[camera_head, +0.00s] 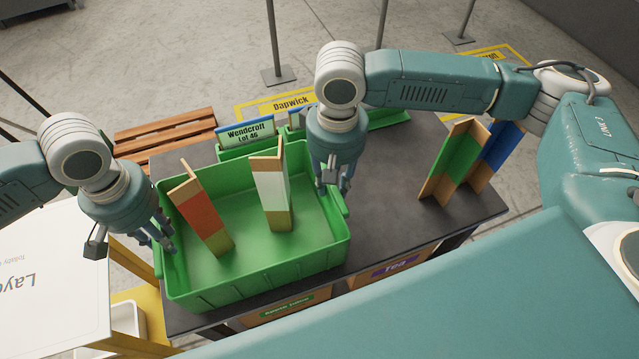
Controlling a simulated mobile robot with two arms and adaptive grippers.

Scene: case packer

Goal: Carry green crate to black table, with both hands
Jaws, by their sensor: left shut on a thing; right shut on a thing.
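The green crate (256,286) is at or just above the left part of the black table (395,232); I cannot tell if its base touches the top. Inside it stand two cardboard dividers, one with a red-orange face (202,216) and one with a white face (271,194). My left gripper (166,243) is shut on the crate's left rim. My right gripper (337,187) is shut on the crate's right rim; its fingertips are partly hidden against the wall.
Behind the crate are a green bin with a Wendcroft sign (246,132) and a Dapwick label (292,104). Green and blue dividers (462,160) stand at the table's right. A wooden pallet (170,133) lies on the floor behind. A white board (50,280) is at left. The table's middle right is clear.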

